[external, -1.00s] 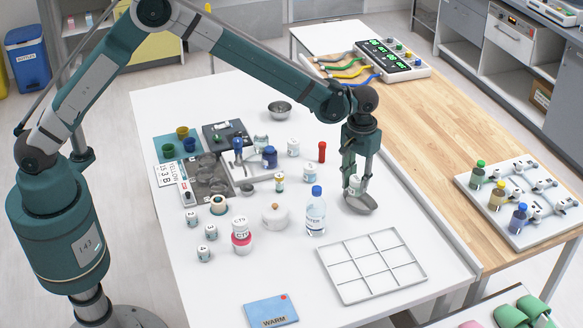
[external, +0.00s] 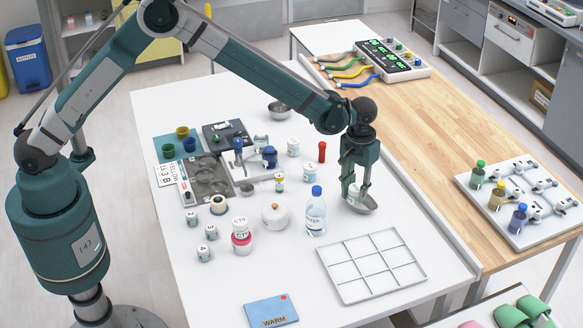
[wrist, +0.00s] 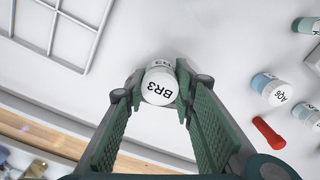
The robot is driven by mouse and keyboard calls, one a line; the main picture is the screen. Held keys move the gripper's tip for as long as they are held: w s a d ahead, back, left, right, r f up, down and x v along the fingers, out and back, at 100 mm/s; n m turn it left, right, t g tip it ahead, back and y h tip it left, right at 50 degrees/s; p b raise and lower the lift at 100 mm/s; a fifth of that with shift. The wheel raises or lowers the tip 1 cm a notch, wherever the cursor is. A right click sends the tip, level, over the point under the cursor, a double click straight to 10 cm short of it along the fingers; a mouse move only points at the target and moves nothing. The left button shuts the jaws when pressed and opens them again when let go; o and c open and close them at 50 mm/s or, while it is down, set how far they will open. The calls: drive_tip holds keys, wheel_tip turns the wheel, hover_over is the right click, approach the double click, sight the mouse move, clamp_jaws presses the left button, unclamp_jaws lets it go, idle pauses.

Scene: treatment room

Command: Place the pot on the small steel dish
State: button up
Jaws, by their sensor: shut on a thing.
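A small white pot labelled BR3 (wrist: 160,85) is between the fingertips of my gripper (wrist: 158,92), which is shut on it; its lid faces the wrist camera. In the external view the pot (external: 355,194) hangs low between the fingers of my gripper (external: 357,191). A grey, shallow, dish-like form (external: 366,206) lies directly below it, partly hidden by pot and fingers. I cannot tell whether they touch, and the form does not stand out in the wrist view. A separate small steel bowl (external: 280,110) stands empty at the back of the white table.
A white grid tray (external: 371,265) lies in front of my gripper. A water bottle (external: 316,214) and a white lidded pot with a knob (external: 275,216) stand to its left. A red tube (external: 322,152) and several jars are behind-left. The table's right edge is close.

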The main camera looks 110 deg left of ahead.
sight(356, 187)
drive_tip(key=shift+f+b, duration=0.5)
drive_tip(key=shift+f, duration=0.1)
drive_tip(key=o, duration=0.9)
drive_tip(key=shift+r, duration=0.15)
drive_tip(key=shift+r+p, duration=0.7)
wheel_tip(356, 187, up, 12)
drive_tip(key=shift+f, duration=0.2)
